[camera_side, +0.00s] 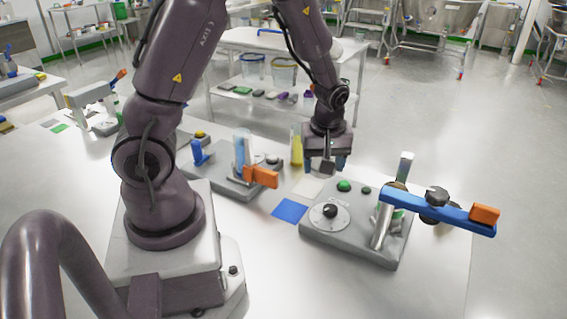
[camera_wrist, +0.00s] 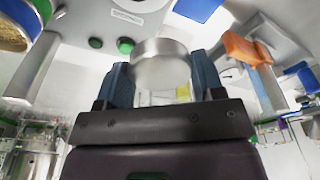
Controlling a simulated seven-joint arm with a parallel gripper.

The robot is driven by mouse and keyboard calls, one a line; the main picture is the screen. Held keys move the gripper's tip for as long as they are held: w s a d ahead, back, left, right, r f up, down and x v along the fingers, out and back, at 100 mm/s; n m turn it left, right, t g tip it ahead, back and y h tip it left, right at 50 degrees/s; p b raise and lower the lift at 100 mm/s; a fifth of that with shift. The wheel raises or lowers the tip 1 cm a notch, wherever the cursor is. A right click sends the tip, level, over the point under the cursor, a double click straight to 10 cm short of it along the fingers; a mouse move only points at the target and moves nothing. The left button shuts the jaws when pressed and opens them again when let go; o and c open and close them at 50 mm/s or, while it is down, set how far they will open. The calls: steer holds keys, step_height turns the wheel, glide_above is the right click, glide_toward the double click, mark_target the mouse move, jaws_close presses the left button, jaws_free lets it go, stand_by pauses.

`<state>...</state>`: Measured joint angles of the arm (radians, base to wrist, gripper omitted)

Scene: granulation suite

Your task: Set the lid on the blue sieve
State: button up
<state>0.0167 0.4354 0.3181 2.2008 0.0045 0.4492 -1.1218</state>
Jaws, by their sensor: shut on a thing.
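My gripper (camera_side: 327,164) hangs above the worktop, just behind the grey device on the right. In the wrist view its two blue fingers are shut on a round silver metal piece (camera_wrist: 160,62), which looks like the lid. In the side view the held piece is small and mostly hidden by the fingers.
The grey device (camera_side: 345,239) has a dial, green buttons and a blue bar (camera_side: 445,214) with an orange end jutting right. Another device (camera_side: 226,182) with an orange block stands left. A blue square (camera_side: 290,210) lies between them. A yellow cylinder (camera_side: 296,150) stands near my gripper.

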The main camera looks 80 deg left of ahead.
steer(key=w+d+r+n, duration=0.1)
steer(key=w+d+r, duration=0.25)
steer(key=w, duration=0.35)
steer(key=w+d+r+n, duration=0.1)
steer(key=w+d+r, duration=0.1)
steer(key=w+d, duration=0.35)
steer(key=shift+w+a+f, duration=0.1)
steer(key=shift+w+f, duration=0.15)
steer(key=shift+f, duration=0.95)
steer(key=shift+w+a+f, duration=0.1)
steer(key=shift+w+f, duration=0.1)
steer(key=shift+f, duration=0.95)
steer(key=shift+f, duration=0.55)
steer(key=shift+f, duration=0.15)
